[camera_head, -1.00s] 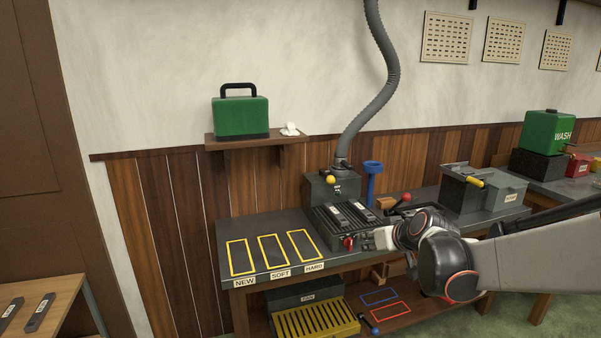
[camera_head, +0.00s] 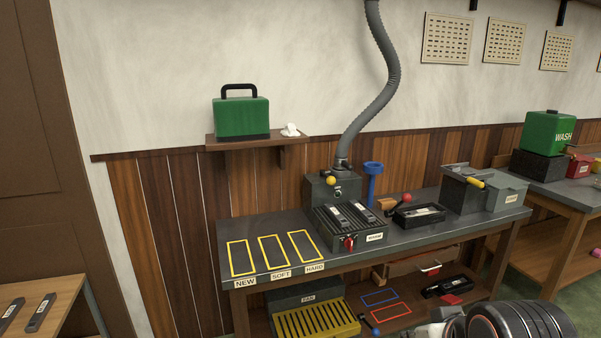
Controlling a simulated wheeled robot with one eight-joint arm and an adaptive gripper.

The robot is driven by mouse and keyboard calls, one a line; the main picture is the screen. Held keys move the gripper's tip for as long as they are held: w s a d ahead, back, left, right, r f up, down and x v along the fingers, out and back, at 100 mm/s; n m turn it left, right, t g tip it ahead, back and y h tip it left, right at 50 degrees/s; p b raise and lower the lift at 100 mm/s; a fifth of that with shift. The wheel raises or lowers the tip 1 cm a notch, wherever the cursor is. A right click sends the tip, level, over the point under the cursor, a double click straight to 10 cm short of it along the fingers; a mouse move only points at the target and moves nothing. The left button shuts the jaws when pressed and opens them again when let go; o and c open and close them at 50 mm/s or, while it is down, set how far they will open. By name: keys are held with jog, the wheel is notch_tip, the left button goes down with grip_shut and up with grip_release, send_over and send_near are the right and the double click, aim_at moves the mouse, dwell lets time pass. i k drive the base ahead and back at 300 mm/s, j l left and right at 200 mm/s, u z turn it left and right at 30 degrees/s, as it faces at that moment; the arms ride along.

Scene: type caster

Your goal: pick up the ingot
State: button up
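Dark ingot-like bars lie in several places, and I cannot tell which one the task means. Two long dark bars (camera_head: 349,215) with light labels lie side by side on the warmer (camera_head: 370,238). Two more dark bars (camera_head: 40,312) lie on the wooden table at the lower left. A black tray (camera_head: 418,214) right of the warmer holds a dark, labelled shape. My gripper (camera_head: 428,331) shows only in part at the bottom edge, beside my dark wrist. It is below and apart from the bench top. Its fingers are cut off.
The bench (camera_head: 285,222) has three empty yellow outlines marked NEW, SOFT and HARD. A grey box (camera_head: 478,190) with a yellow handle stands at its right end. The lower shelf holds a yellow-grated PAN (camera_head: 318,318), coloured outlines and a black tray (camera_head: 447,286).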

aim_at(336, 215)
jog(key=i+u, duration=0.1)
jog(key=i, duration=1.05)
jog(key=i+l, duration=0.25)
jog(key=l, duration=0.15)
jog(key=i+l, duration=0.2)
jog(key=l, duration=0.25)
